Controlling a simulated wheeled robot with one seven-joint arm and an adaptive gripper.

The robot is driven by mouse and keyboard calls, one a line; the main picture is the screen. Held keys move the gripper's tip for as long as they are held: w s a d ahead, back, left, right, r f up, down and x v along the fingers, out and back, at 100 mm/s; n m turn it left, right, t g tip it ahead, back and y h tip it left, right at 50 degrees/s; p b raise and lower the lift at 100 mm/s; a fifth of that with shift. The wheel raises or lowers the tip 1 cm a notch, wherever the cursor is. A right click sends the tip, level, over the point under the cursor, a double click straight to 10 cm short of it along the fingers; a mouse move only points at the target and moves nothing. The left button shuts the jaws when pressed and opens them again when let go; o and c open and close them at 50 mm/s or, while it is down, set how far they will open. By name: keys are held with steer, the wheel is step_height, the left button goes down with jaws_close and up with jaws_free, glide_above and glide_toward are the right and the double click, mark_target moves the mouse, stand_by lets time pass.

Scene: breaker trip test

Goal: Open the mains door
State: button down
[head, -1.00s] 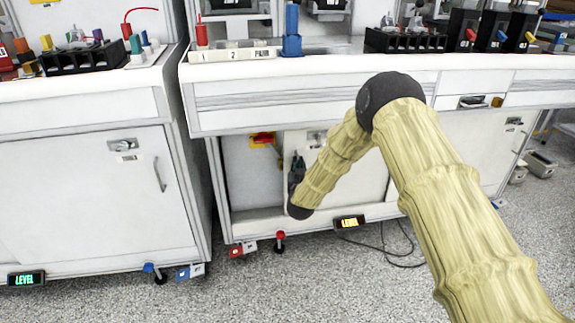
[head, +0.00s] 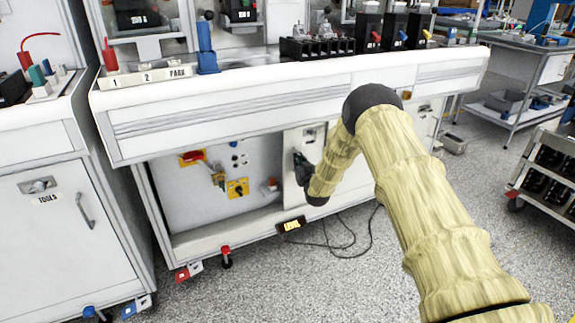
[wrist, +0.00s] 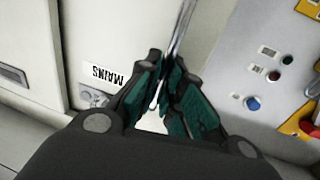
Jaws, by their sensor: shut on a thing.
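The mains door (head: 292,140) is a white panel at the right of an open compartment (head: 180,230) under the middle bench. Its MAINS label (wrist: 103,76) reads upside down in the wrist view. My gripper (head: 301,168) is at the door's left part, mostly hidden by my wrist in the head view. In the wrist view my gripper (wrist: 168,75) is shut on the door's slim metal handle (wrist: 183,25), which runs up between the dark green finger pads. The right part of the door is hidden behind my arm.
Inside the compartment are a red-and-yellow switch (head: 192,157), a yellow switch (head: 237,188) and small buttons. A TOOLS cabinet (head: 60,235) is at left.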

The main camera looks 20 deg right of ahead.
steer(key=shift+w+d, duration=0.1)
steer(key=shift+d, duration=0.4)
steer(key=c, duration=1.6)
jaws_free()
steer(key=shift+o, duration=0.2)
steer(key=s, duration=1.2)
steer(key=shift+a, duration=0.25)
